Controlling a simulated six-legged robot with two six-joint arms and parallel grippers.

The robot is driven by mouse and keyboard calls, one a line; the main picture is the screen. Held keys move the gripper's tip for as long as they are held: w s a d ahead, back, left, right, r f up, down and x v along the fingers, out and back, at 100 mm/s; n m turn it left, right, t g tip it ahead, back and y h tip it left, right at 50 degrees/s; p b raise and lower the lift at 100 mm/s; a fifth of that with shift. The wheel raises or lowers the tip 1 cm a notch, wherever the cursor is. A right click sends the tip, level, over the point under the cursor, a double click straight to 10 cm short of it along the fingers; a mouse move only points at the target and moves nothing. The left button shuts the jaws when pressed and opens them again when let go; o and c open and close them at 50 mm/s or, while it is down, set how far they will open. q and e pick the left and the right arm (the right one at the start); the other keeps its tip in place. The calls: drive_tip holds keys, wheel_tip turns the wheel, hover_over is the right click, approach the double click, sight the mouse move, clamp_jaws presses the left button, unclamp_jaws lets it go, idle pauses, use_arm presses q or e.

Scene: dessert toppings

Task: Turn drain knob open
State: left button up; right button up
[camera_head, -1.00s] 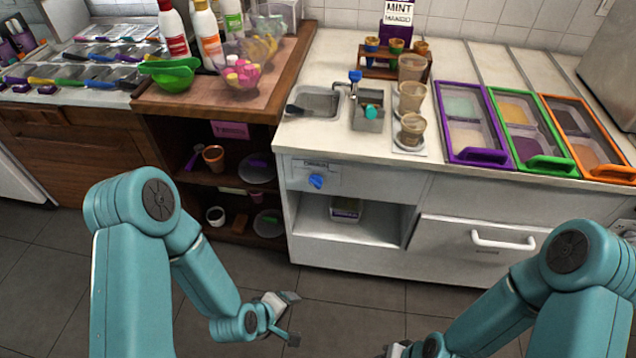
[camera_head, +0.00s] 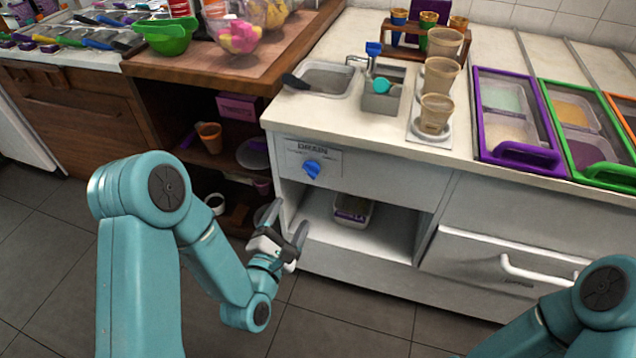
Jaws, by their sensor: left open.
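The blue drain knob (camera_head: 312,168) sits on a panel labelled "DRAIN" (camera_head: 313,150) on the front of the white counter, below the small sink (camera_head: 325,79). My left gripper (camera_head: 284,221) is open and empty, below and a little left of the knob, apart from it. Its fingers point up and stand before the counter's left edge and open shelf. My right gripper is out of view; only part of my right arm shows at the lower right.
An open shelf under the panel holds a small container (camera_head: 352,211). A drawer with a white handle (camera_head: 545,272) is at the right. Brown wooden shelves with a terracotta cup (camera_head: 209,137) stand at the left. Cups (camera_head: 435,113) and purple-framed bins (camera_head: 518,155) are on the counter.

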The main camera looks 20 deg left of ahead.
sight(309, 174)
use_arm(q)
drive_tip(key=w, duration=1)
drive_tip(key=w+f, duration=0.1)
drive_tip(key=w, duration=0.4)
drive_tip(key=shift+w, duration=0.35)
drive_tip(key=shift+f, duration=0.1)
drive_tip(key=c, duration=1)
